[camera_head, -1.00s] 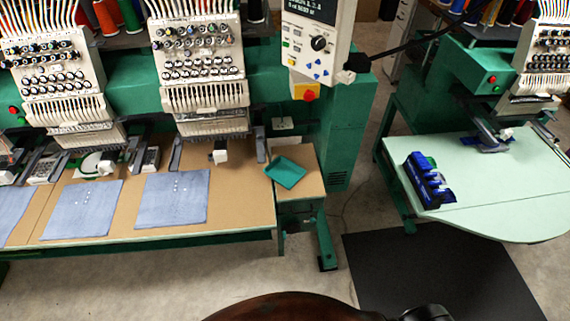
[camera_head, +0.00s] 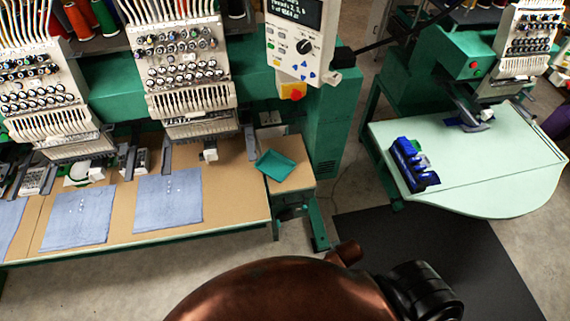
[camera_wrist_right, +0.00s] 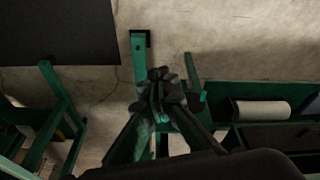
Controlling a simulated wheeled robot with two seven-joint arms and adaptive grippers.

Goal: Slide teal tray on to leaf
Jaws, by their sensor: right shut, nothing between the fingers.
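The teal tray (camera_head: 276,165) is a shallow rectangle in the head view. It lies tilted in angle at the left side of a small wood-topped leaf (camera_head: 299,180), beside the right end of the long sewing table (camera_head: 232,203). Whether its left edge overhangs the leaf, I cannot tell. My right gripper (camera_wrist_right: 160,82) shows in the right wrist view, with its dark fingers together and empty. It is over the floor and green frame legs, apart from the tray as far as I can see. My left gripper is in neither view.
Embroidery heads (camera_head: 185,75) stand over blue cloths (camera_head: 168,200) on the long table. A control panel (camera_head: 297,40) hangs behind the leaf. A pale green table (camera_head: 480,165) at right holds a blue rack (camera_head: 412,165). A black mat (camera_head: 420,245) lies on open floor.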

